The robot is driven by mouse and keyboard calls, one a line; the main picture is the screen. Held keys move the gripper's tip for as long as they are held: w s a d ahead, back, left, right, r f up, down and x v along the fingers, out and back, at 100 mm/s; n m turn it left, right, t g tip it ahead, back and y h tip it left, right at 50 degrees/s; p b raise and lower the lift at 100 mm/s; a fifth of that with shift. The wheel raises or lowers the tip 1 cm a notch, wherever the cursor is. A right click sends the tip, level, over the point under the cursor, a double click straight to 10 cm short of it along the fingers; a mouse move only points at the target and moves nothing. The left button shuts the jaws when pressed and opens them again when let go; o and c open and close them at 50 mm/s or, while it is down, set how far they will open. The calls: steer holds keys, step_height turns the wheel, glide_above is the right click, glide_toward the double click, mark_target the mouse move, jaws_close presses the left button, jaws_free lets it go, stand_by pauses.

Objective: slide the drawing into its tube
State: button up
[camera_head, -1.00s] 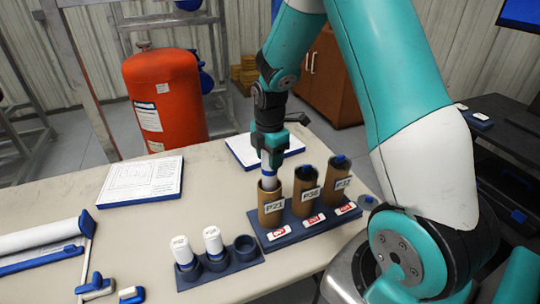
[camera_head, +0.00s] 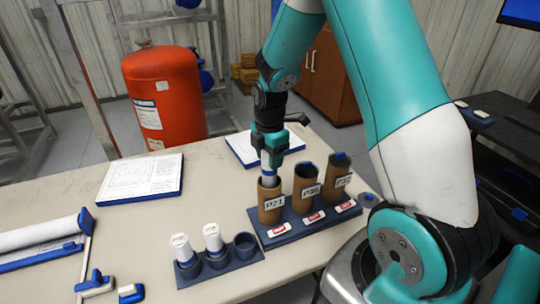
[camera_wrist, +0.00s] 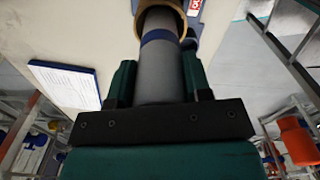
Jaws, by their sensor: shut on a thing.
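My gripper (camera_head: 268,156) is shut on a rolled drawing (camera_head: 268,171), a white roll with a blue band. The roll stands upright, and its lower end is inside the mouth of the brown cardboard tube P21 (camera_head: 271,205). In the wrist view the drawing (camera_wrist: 160,70) runs between the fingers into the tube's round rim (camera_wrist: 182,14). The blue band shows just outside the rim. How deep the lower end sits is hidden by the tube wall.
Tubes P36 (camera_head: 304,197) and P32 (camera_head: 335,190) stand beside P21 in a dark blue rack (camera_head: 292,234). A smaller holder (camera_head: 222,271) carries two white rolls and one empty cup. A drawing board (camera_head: 145,180) lies left, and another lies behind my gripper. The table's middle left is clear.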

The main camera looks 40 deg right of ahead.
mark_target(270, 175)
steer(key=shift+f+b, duration=2.25)
steer(key=shift+f, duration=1.05)
stand_by(0.4)
steer(key=o, duration=1.4)
steer(key=shift+o, duration=0.2)
steer(key=shift+r, duration=0.1)
step_height(270, 175, up, 7)
steer(key=p, duration=0.6)
steer(key=shift+a, duration=0.1)
